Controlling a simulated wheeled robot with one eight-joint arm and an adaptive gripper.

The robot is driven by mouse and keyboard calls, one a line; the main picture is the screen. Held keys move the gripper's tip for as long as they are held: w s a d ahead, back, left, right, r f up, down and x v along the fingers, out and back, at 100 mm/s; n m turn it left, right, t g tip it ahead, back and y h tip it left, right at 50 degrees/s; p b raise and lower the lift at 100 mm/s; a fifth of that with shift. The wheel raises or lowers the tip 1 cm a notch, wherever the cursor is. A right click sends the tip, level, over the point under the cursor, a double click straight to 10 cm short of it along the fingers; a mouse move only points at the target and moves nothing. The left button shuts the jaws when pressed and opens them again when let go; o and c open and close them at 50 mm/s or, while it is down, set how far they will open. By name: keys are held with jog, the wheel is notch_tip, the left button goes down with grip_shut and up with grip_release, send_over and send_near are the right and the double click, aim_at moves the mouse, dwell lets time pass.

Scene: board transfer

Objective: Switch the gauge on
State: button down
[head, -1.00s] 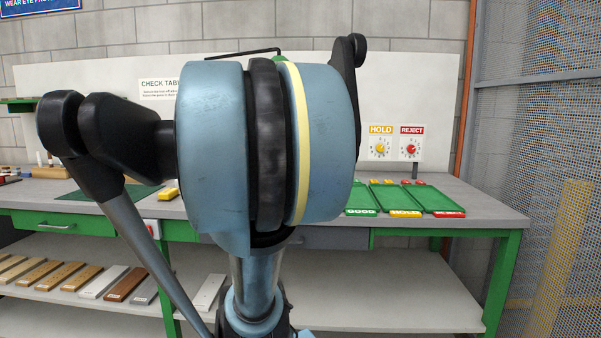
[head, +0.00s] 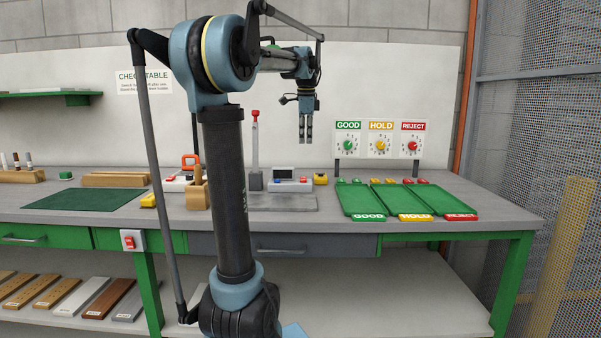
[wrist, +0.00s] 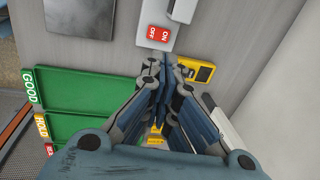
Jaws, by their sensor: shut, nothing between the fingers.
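The gauge's readout box (head: 282,185) stands beside a grey column stand (head: 254,150) with a red top, behind a grey plate (head: 280,202). In the wrist view the box carries a red switch (wrist: 158,35) with ON and OFF lettering. Whether it is pressed on or off I cannot tell. My gripper (head: 305,142) points down above and slightly right of the box, clear of it. In the wrist view its fingertips (wrist: 165,62) are together and empty, near the switch end of the box.
A yellow device (head: 320,179) sits right of the box. Green trays (head: 361,202) lie farther right, below the GOOD, HOLD and REJECT panel (head: 380,138). Another red switch (head: 130,242) is on the table front. A wooden block (head: 197,195) stands left of the plate.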

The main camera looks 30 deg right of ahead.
jog(key=shift+w+d+r, duration=0.1)
jog(key=shift+d+r, duration=0.05)
jog(key=shift+d, duration=0.2)
send_near(303, 179)
jog(key=f, duration=0.2)
jog(key=w+d+f, duration=0.1)
jog(key=f, duration=0.1)
jog(key=d+f, duration=0.1)
jog(key=f, duration=0.1)
jog(key=shift+w+d+f, duration=0.2)
jog(key=shift+w+f, duration=0.15)
jog(key=shift+d, duration=0.15)
